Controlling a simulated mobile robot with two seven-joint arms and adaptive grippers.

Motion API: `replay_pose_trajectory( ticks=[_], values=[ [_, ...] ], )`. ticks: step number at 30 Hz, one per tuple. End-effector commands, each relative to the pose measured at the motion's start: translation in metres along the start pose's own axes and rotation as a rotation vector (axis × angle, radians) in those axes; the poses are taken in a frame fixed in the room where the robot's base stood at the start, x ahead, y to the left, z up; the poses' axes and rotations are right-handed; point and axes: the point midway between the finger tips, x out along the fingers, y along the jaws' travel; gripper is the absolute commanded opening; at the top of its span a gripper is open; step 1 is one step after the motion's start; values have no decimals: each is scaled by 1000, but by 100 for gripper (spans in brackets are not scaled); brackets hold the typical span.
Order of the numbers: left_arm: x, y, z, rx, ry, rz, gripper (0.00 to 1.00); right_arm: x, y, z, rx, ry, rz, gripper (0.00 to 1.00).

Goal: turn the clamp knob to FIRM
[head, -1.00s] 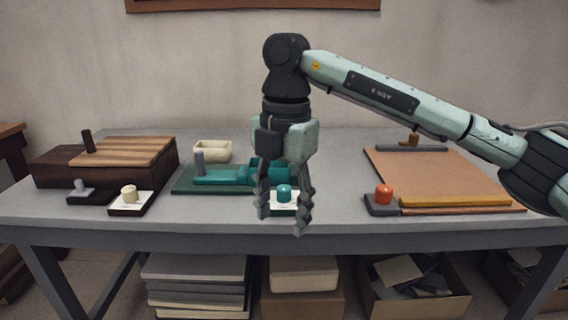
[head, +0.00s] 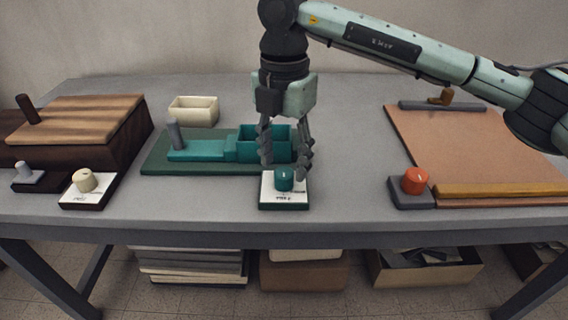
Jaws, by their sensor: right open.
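A teal knob (head: 284,178) stands on a white-topped plate (head: 284,200) with small print I cannot read, at the front middle of the table. My right gripper (head: 286,168) points down right at this knob, its two fingers apart. One finger is at the knob's upper left and the other at its upper right; I cannot tell whether they touch it. A cream knob (head: 85,180) sits on a similar plate at the left. An orange-red knob (head: 415,180) sits on a dark base at the right. No knob has a readable FIRM mark. My left gripper is not in view.
A teal fixture (head: 200,150) with a grey post lies just behind the teal knob. A wooden block (head: 85,120) is at the left, a brown board (head: 460,140) at the right, and a cream tray (head: 194,112) at the back. The grey tabletop (head: 345,150) is clear between the teal fixture and the board.

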Motion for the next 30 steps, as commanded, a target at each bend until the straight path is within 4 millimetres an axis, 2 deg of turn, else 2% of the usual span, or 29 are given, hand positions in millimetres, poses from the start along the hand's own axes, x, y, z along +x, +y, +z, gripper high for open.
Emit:
replay_pose_trajectory(
  ticks=[6,15,27,30],
  values=[
    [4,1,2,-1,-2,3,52,22,0,0,1,1,0,51],
    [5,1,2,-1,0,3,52,26,0,0,0,0,2,51],
    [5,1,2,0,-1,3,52,25,0,0,0,0,1,3],
    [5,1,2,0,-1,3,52,25,0,0,-1,0,1,1]
  ],
)
